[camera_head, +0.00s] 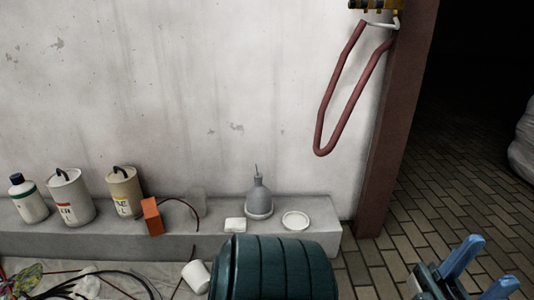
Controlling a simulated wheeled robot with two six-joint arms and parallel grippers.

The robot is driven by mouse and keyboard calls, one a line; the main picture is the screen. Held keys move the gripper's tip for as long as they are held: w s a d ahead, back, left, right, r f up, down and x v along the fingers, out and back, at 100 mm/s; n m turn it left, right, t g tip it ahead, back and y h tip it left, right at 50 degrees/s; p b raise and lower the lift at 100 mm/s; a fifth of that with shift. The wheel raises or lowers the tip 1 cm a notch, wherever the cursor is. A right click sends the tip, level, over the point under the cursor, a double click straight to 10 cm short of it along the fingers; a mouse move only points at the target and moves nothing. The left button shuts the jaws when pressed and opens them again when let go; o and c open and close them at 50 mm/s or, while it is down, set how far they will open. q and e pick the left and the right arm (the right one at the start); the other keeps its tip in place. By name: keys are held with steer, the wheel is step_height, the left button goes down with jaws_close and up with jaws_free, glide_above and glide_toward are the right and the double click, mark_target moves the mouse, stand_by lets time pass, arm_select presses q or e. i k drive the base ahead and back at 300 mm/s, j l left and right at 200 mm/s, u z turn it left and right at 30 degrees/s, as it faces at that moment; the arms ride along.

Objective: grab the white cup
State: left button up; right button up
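A white cup (197,277) lies tilted on the sheeted floor in front of the ledge, just left of a large dark teal ribbed drum (272,268). The rest of this gripper is cut off by the frame's bottom edge.
A grey ledge (320,237) along the wall holds a bottle (29,201), two cans (71,200), an orange box (152,216), a grey flask (259,200) and a white dish (295,220). Dark cables (105,275) lie left of the cup.

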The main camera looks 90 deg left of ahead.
mark_target(195, 274)
steer(key=i+u, duration=0.15)
steer(key=u, duration=0.3)
steer(key=i+u, duration=0.15)
steer(key=u, duration=0.3)
steer(key=i+u, duration=0.15)
steer(key=u, duration=0.3)
steer(key=i+u, duration=0.15)
steer(key=u, duration=0.3)
steer(key=i+l+u, duration=0.1)
steer(key=u, duration=0.35)
steer(key=l, duration=0.1)
